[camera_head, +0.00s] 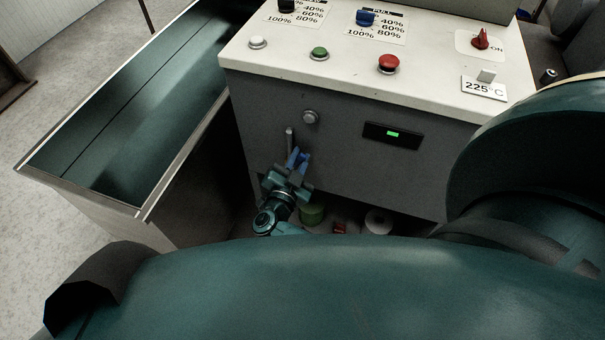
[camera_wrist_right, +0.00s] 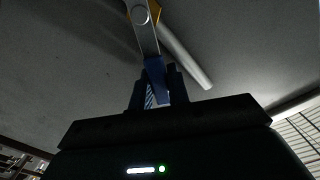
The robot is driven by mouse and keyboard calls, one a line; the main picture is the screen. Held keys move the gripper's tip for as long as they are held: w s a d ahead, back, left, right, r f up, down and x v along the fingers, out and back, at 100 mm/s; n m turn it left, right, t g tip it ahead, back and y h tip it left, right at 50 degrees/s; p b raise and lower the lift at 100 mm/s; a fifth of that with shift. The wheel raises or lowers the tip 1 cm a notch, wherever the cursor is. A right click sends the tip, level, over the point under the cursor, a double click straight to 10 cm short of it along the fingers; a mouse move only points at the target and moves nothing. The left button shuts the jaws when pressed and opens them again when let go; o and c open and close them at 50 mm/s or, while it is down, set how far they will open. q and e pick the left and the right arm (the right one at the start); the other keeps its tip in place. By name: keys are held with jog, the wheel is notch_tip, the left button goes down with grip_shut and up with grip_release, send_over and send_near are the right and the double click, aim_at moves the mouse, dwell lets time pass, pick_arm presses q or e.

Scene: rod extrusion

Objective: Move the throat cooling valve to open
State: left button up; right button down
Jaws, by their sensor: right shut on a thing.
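The throat cooling valve has a blue lever handle (camera_head: 298,158) on the dark grey front of the machine, beside a short metal pipe (camera_head: 289,138). In the right wrist view, the blue handle (camera_wrist_right: 154,70) extends from a silver lever (camera_wrist_right: 143,35) with a round pivot and a yellow part at the top. My right gripper (camera_head: 293,170) is at the handle's lower end. In the wrist view its fingers (camera_wrist_right: 156,92) are shut around the blue grip, one on each side. The fingers hide part of the handle. My left gripper is not in view.
The control panel above has a red button (camera_head: 389,63), a green button (camera_head: 319,53), a red switch (camera_head: 480,40) and a 225°C label (camera_head: 484,88). A long green-lined trough (camera_head: 140,115) stands at left. A green cylinder (camera_head: 311,214) and a white roll (camera_head: 378,221) sit low below the machine front.

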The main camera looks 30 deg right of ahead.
jog(key=shift+a+f, duration=0.1)
jog(key=shift+a, duration=0.2)
